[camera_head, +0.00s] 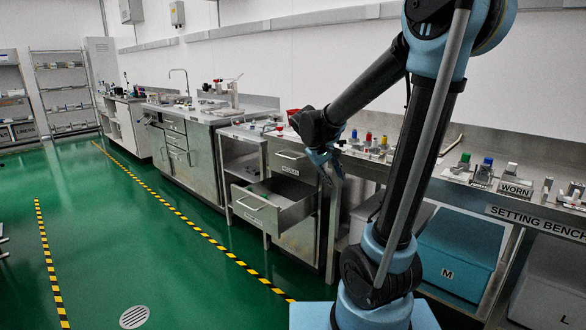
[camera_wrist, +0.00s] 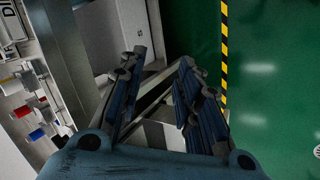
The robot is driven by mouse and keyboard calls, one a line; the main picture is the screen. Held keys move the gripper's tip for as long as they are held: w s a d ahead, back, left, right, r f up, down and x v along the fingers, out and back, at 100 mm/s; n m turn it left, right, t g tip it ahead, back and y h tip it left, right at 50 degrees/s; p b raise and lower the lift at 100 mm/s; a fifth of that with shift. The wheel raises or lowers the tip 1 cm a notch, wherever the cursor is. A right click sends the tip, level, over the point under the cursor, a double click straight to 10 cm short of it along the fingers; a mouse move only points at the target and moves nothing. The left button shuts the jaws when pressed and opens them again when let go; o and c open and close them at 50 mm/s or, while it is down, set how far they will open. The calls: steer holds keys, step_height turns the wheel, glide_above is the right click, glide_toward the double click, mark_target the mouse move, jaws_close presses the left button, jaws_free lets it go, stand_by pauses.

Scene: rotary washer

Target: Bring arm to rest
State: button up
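My arm reaches from the right of the head view toward the benches, bent at the elbow. My gripper (camera_head: 326,170) hangs at its end, in front of the bench with the open drawer (camera_head: 275,205). In the wrist view my gripper (camera_wrist: 162,78) has its two dark blue fingers apart, with nothing held between them. Steel edges, apparently of the drawer, show below and between the fingers. The gripper's exact distance from the drawer is hard to tell.
The setting bench (camera_head: 480,185) stands behind my arm, with small coloured parts on it and a blue bin (camera_head: 459,253) marked M below. A sink counter (camera_head: 190,115) stands farther left. The green floor (camera_head: 130,225) with striped tape is clear at left.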

steer(key=s+d+f+m+y, duration=0.2)
steer(key=s+f, duration=0.2)
steer(key=s, duration=0.8)
steer(key=s+d+f+m+y, duration=0.2)
steer(key=s+f, duration=0.3)
steer(key=s, duration=0.8)
steer(key=shift+d+f+g+y, duration=0.2)
steer(key=shift+g+y, duration=0.1)
steer(key=shift+y, duration=0.3)
steer(key=shift+w+f, duration=0.2)
steer(key=shift+w, duration=0.3)
steer(key=shift+d, duration=0.15)
